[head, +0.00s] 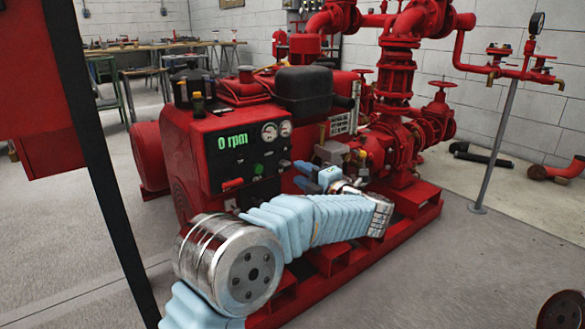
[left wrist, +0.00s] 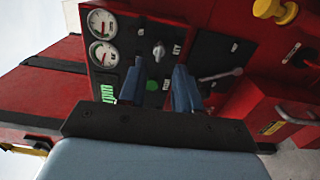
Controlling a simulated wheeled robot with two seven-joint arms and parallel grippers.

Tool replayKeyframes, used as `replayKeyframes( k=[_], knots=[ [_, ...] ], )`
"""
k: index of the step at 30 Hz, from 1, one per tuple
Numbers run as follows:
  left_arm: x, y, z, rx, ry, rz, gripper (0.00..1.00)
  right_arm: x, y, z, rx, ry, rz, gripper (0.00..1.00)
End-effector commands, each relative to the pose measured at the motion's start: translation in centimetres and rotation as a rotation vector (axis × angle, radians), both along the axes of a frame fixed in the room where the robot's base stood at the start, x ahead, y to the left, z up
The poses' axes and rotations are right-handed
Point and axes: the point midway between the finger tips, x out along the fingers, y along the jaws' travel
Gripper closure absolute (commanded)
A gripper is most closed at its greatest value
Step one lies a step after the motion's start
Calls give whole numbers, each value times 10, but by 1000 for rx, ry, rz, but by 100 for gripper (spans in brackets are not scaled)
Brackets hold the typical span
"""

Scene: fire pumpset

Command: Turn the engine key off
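The control panel (head: 222,141) on the red engine shows "0 rpm" in green and has two round gauges. In the left wrist view the silver engine key (left wrist: 158,48) sits in the panel, beside white lettering and above a green button (left wrist: 152,85). In the head view the key (head: 284,163) is small, at the panel's right edge. My left gripper (head: 291,172) is open in front of the panel, blue fingers towards it. In the left wrist view the left gripper (left wrist: 160,72) has an empty gap, with the key beyond its fingertips. My right gripper is not in view.
A grey lever (left wrist: 220,75) and a yellow knob (left wrist: 275,11) are right of the key in the left wrist view. Red pipes and valves (head: 398,60) stand right of the engine. A dark post (head: 100,150) stands at left. Open floor (head: 505,235) lies to the right.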

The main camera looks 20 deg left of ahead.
Motion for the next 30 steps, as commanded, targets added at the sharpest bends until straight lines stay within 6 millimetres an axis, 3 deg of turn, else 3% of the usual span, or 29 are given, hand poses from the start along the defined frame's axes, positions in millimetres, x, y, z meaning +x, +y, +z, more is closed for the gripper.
replayKeyframes(
  k=[6,15,26,29,30],
  knots=[
    [-32,-42,1,1,1,-3,67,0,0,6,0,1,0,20],
    [-52,-67,0,-1,-1,1,67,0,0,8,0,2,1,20],
    [-48,-65,-6,18,14,-13,67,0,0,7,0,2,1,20],
    [-29,-56,-34,96,86,-86,67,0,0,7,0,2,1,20],
    [-18,-50,-55,147,139,-138,67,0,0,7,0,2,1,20]
  ],
)
